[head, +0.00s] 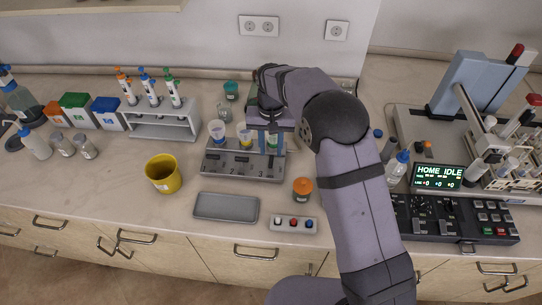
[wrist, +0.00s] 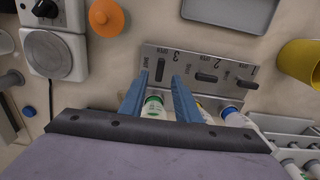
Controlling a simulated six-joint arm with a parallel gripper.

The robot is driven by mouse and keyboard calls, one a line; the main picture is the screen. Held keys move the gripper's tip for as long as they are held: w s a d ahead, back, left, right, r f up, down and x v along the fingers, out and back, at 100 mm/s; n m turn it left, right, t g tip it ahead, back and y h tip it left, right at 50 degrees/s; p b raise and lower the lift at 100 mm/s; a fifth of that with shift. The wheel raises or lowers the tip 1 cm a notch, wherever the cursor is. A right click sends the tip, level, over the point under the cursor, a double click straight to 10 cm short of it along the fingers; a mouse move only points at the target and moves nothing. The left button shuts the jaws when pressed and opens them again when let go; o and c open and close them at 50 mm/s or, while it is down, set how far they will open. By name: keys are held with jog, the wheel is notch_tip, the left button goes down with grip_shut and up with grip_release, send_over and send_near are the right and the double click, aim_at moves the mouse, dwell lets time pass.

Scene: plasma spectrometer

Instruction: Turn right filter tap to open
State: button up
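The metal filter station (head: 213,170) stands mid-bench, with a row of three small dark taps on its front panel. In the wrist view the panel (wrist: 235,62) appears inverted, so the right tap (wrist: 160,69), marked 3, is on the left. Its handle stands along the picture's vertical, while the middle tap (wrist: 206,77) and left tap (wrist: 246,85) lie roughly crosswise. My gripper (wrist: 158,78) has its blue fingers apart, one on each side of the right tap; contact cannot be told. In the head view my gripper (head: 268,148) hangs over the station's right end.
Cups with coloured contents sit behind the panel, including a white one (head: 217,130). An orange-capped jar (head: 302,187), a grey tray (head: 226,207) and a button box (head: 293,225) lie in front. A yellow beaker (head: 163,174) stands left.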

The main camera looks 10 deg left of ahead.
jog(key=shift+r+b, duration=0.4)
jog(key=shift+r, duration=1.05)
jog(key=shift+r, duration=0.15)
notch_tip(320, 180, up, 8)
jog(key=p, duration=0.7)
send_over(271, 160)
